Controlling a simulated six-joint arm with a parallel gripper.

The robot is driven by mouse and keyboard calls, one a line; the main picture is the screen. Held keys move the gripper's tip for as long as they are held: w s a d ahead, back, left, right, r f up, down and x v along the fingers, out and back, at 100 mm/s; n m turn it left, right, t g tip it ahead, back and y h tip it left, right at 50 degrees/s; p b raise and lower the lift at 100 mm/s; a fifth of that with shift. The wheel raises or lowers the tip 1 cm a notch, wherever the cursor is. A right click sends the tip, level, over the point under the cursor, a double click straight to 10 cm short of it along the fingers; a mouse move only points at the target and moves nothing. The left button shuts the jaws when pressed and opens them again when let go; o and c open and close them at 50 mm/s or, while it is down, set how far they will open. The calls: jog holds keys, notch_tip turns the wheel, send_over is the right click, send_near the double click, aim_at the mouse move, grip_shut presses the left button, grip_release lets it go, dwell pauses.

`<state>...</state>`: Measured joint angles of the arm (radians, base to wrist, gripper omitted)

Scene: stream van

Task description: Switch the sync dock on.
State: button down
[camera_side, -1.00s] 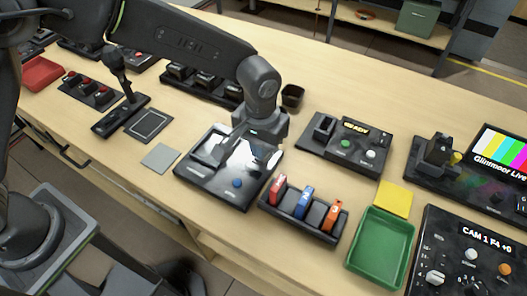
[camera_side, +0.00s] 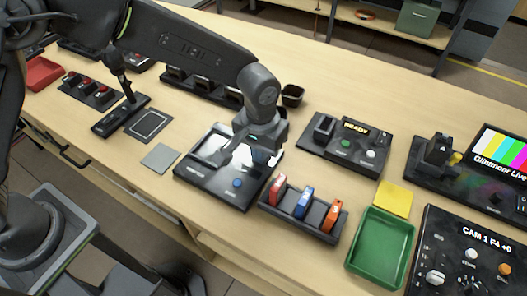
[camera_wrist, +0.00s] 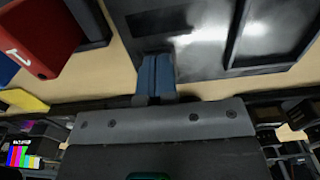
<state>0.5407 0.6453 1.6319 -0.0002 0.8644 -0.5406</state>
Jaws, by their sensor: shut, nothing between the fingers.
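A black flat unit (camera_side: 207,178) with a shiny pale panel and a blue button (camera_side: 237,183) on its front edge sits mid-table; its label is too small to read, so I cannot tell for certain that it is the sync dock. My gripper (camera_side: 229,156) is low over this unit, shut and empty. Its two fingers (camera_wrist: 155,74) lie together in the wrist view, at the edge of the dark glossy unit (camera_wrist: 200,35). I cannot tell whether they touch it. My gripper hides part of the panel.
To the right stand a rack of red, blue and orange cards (camera_side: 301,211), a green tray (camera_side: 378,250), a yellow pad (camera_side: 393,198) and a black box with a lit READY display (camera_side: 346,143). A grey pad (camera_side: 160,158) lies left. Bare wood shows beyond the unit.

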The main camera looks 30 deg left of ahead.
jog(key=shift+r, duration=3.45)
jog(key=s+a+r+t, duration=0.1)
jog(key=s+a+r, duration=0.1)
jog(key=a+r, duration=0.6)
jog(key=s+a+r+t, duration=0.4)
jog(key=s+a, duration=1.2)
jog(key=shift+r+t, duration=0.15)
jog(key=shift+t, duration=0.15)
